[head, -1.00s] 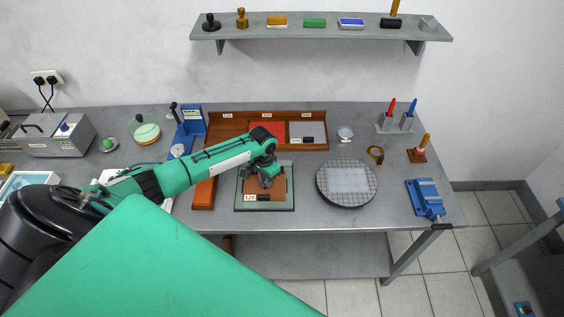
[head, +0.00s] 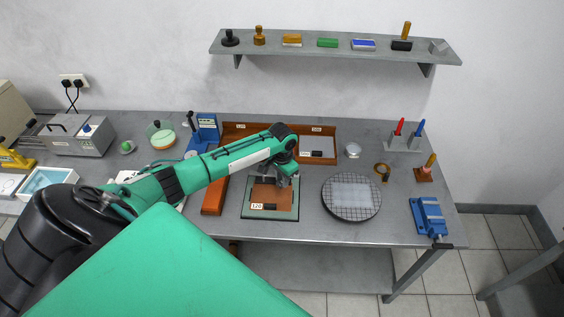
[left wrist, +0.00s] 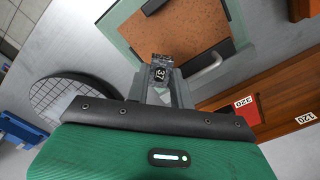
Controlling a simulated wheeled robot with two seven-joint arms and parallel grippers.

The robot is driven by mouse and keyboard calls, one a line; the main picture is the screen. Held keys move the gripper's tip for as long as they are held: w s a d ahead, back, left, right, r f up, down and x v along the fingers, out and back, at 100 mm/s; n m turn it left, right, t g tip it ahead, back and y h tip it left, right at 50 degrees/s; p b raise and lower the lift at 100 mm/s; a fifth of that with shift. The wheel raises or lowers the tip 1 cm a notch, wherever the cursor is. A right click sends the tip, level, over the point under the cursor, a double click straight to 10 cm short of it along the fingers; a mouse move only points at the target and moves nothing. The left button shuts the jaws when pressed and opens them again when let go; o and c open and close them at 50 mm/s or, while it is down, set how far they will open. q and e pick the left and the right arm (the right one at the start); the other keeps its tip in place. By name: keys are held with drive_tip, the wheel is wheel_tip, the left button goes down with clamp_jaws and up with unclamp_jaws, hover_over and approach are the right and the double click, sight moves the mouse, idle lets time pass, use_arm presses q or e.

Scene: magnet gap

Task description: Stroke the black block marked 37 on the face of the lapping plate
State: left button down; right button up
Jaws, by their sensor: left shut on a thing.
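My left gripper (head: 282,180) is over the back part of the brown sheet on the glass plate in the head view. In the left wrist view the gripper (left wrist: 162,80) is shut on the small black block (left wrist: 159,74), whose white 37 faces the camera. Whether the block touches anything below cannot be told. The lapping plate (head: 351,208) is a round, dark disc with a grid and a pale middle patch, to the right of the gripper. It also shows in the left wrist view (left wrist: 42,98), at the left and apart from the block. My right gripper is not in view.
A wooden tray (head: 236,132) stands behind. A blue vise (head: 428,216) is at the right. Bare bench separates the glass plate from the lapping plate.

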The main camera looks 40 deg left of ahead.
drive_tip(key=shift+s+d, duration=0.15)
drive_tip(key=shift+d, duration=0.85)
